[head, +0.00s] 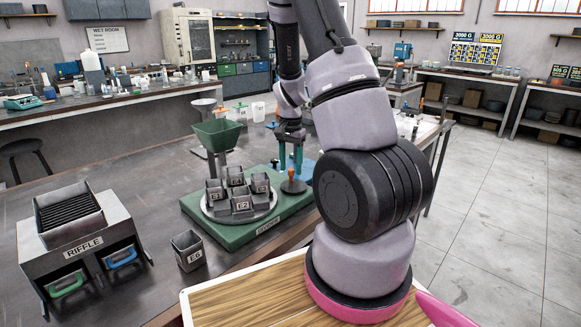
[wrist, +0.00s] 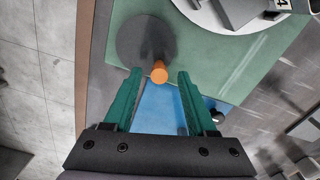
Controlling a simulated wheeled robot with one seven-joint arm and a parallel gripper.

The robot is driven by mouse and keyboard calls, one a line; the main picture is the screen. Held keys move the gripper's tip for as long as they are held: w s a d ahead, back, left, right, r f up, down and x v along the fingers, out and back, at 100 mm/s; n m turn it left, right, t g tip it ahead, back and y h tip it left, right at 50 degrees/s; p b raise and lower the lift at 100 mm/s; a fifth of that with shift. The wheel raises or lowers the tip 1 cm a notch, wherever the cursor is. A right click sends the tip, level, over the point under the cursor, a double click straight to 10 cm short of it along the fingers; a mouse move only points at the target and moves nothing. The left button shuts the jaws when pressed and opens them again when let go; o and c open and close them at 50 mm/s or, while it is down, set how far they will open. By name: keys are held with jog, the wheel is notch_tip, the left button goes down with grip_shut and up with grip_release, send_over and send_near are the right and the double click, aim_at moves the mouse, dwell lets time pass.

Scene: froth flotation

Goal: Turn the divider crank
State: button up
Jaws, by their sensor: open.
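The divider has a green base (head: 225,235) with a round grey turntable (head: 210,212) bearing several labelled square cups (head: 241,203). A green hopper (head: 217,134) stands over it. The crank is a dark disc (wrist: 138,40) with an upright orange handle (wrist: 159,72); in the head view the handle (head: 291,174) is at the base's far right. My gripper (head: 291,163) points down just above the crank, its teal fingers apart. In the wrist view the handle's top lies between the fingertips (wrist: 160,75), with gaps at both sides. I cannot tell how far the tips reach down it.
A loose cup marked E6 (head: 188,251) stands on the bench in front of the divider. A riffle box (head: 84,246) with green and blue drawer handles is at the left. A blue surface (wrist: 160,108) lies beside the divider base. The floor at right is clear.

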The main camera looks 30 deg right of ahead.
jog(key=shift+f, duration=0.3)
grip_shut()
jog(key=shift+a+n, duration=0.1)
jog(key=shift+n, duration=0.2)
jog(key=shift+a+n, duration=0.35)
jog(key=shift+n, duration=0.9)
jog(key=shift+a+n, duration=0.3)
jog(key=shift+n, duration=0.95)
jog(key=shift+s, duration=0.1)
